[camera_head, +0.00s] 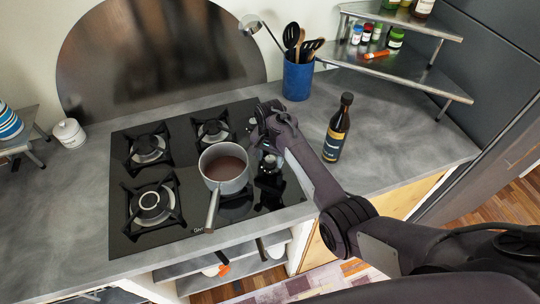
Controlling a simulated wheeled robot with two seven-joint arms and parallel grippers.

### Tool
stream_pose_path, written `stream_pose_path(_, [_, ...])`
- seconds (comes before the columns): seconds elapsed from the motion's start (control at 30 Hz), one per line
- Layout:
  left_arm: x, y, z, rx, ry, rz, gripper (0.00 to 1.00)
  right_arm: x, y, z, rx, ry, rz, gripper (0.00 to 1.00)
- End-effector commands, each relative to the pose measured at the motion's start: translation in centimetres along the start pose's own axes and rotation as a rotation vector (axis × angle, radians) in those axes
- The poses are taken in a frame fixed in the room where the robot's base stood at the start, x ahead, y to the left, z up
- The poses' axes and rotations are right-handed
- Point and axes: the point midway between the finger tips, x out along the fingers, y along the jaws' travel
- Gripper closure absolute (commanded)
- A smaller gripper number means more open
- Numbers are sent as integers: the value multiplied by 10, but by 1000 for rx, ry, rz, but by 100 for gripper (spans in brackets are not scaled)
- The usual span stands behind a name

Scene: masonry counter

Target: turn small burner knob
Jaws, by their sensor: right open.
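The black gas cooktop (190,219) is set in the grey counter, with several burners under black grates. My right gripper (262,128) is open over the right part of the cooktop, behind and to the right of the saucepan. Small knob-like shapes (269,161) show just in front of it at the right side of the cooktop. They are small and partly covered by my right arm, so I cannot tell which is the small burner knob or whether the gripper touches one. My left gripper is not in view.
A saucepan (226,167) with brown liquid sits on the cooktop, handle toward the front edge. A dark bottle (337,130) stands right of my right arm. A blue utensil crock (297,78) stands behind. A white lidded jar (69,133) is at left. Counter at front left is clear.

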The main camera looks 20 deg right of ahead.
Motion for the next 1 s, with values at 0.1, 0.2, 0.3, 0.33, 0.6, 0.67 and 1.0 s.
stream_pose_path(0.1, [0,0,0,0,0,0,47,0,0,0,0,1,0,46])
stream_pose_path(0.2, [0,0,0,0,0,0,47,0,0,0,0,1,0,46])
stream_pose_path(0.3, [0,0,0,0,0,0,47,0,0,0,0,1,0,59])
stream_pose_path(0.33, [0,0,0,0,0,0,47,0,0,0,0,1,0,63])
stream_pose_path(0.6, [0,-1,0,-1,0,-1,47,0,0,0,0,0,0,91])
stream_pose_path(0.67, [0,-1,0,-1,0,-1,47,0,0,0,-2,0,0,91])
stream_pose_path(1.0, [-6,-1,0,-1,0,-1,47,-1,0,0,-111,-1,1,91])
